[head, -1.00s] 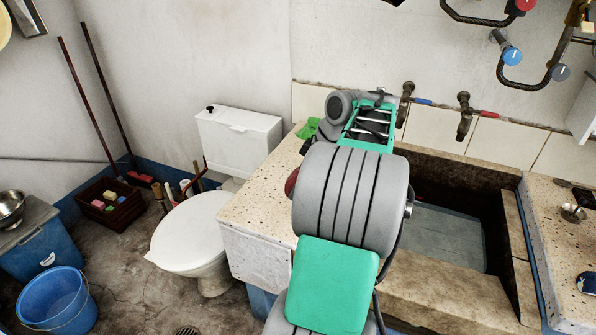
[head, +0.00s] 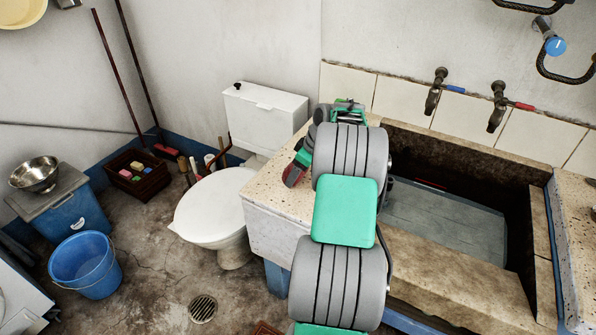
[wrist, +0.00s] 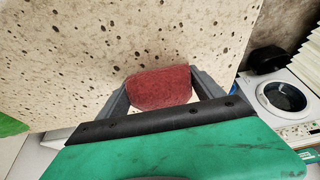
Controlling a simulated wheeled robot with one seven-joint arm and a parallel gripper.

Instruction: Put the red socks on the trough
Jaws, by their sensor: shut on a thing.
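The red socks (wrist: 160,88) show in the wrist view as one rolled red bundle. My gripper (wrist: 158,80) is shut on them, with a grey finger on each side. In the head view my gripper (head: 297,165) is partly hidden behind my arm, over the left side of the speckled counter (head: 268,200). A bit of red shows there at its lower end. The stone trough (head: 450,255), with its sunken basin, lies right of my arm. The speckled surface fills much of the wrist view beyond the socks. I cannot tell whether the socks touch it.
The white toilet (head: 212,205) stands close to the counter's left. Taps (head: 436,90) stick out from the wall above the basin. A blue bucket (head: 88,265) and a crate (head: 138,178) stand on the floor. Something green (wrist: 10,125) lies at the wrist view's left edge.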

